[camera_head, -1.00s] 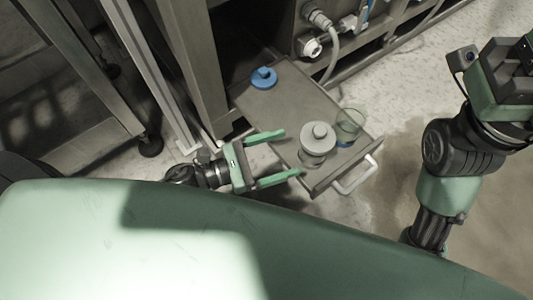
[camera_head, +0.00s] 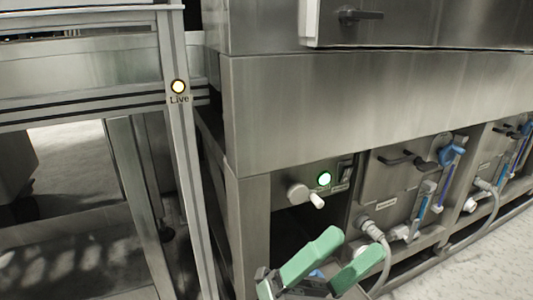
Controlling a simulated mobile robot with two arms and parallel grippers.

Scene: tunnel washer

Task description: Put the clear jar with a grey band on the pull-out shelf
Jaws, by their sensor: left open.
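My left gripper (camera_head: 352,246) is at the bottom of the head view. Its two green fingers point up and to the right and stand apart, open, with nothing seen held between them. A small blue patch (camera_head: 316,273) shows behind the fingers; it is too covered to tell what it is. The clear jar with a grey band is not in view now. The pull-out shelf is below the picture or hidden behind my gripper, so I cannot make it out clearly. My right gripper is not in view.
The steel machine (camera_head: 350,110) fills the middle and right. A metal frame (camera_head: 180,150) stands at left. Pale floor is clear at lower right.

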